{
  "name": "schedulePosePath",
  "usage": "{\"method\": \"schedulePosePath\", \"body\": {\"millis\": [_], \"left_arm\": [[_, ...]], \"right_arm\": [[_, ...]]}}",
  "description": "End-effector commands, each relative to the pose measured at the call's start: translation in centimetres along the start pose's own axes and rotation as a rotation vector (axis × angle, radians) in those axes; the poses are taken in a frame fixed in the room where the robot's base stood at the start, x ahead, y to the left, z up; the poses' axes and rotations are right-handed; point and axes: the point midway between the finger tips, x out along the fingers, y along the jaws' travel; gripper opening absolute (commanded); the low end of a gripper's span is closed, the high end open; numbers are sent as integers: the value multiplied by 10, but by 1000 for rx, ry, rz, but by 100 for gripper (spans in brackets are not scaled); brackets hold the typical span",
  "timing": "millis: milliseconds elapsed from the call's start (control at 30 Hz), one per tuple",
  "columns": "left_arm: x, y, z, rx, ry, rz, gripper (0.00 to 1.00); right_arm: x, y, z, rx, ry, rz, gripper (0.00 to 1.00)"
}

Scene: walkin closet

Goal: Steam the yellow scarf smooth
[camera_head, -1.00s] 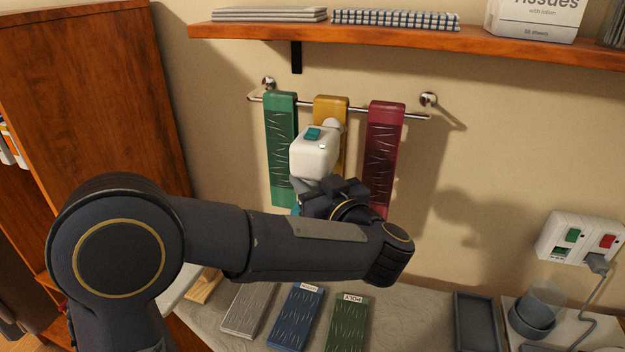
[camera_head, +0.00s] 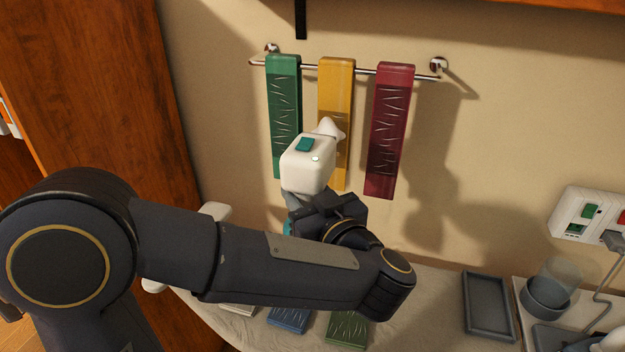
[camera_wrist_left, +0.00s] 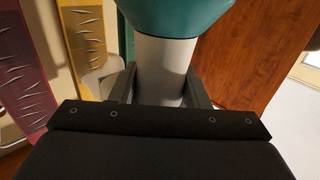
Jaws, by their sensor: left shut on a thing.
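The yellow scarf (camera_head: 336,86) hangs over a wall rail between a green scarf and a dark red scarf. Its visible upper part looks smooth in the head view; the steamer covers part of its lower half. In the left wrist view the yellow scarf (camera_wrist_left: 88,42) shows several pale crease marks. My left gripper (camera_head: 325,212) is shut on the white and teal steamer (camera_head: 308,165), whose nozzle points at the yellow scarf's lower half. I cannot tell if the nozzle touches it. The steamer's handle (camera_wrist_left: 165,70) sits between the fingers in the left wrist view. My right gripper is not in view.
The green scarf (camera_head: 285,110) and dark red scarf (camera_head: 388,130) hang close on either side. Below, folded pieces (camera_head: 347,328) lie on a pale surface. A grey tray (camera_head: 487,305), a cup (camera_head: 553,285) and a wall socket with cord (camera_head: 588,215) are at right.

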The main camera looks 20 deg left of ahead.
Motion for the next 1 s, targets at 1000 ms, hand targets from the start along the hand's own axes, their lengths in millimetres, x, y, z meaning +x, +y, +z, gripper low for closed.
{"method": "schedulePosePath", "body": {"millis": [1000], "left_arm": [[44, 44, 0, -5, 5, 1, 0]], "right_arm": [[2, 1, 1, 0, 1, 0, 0]]}}
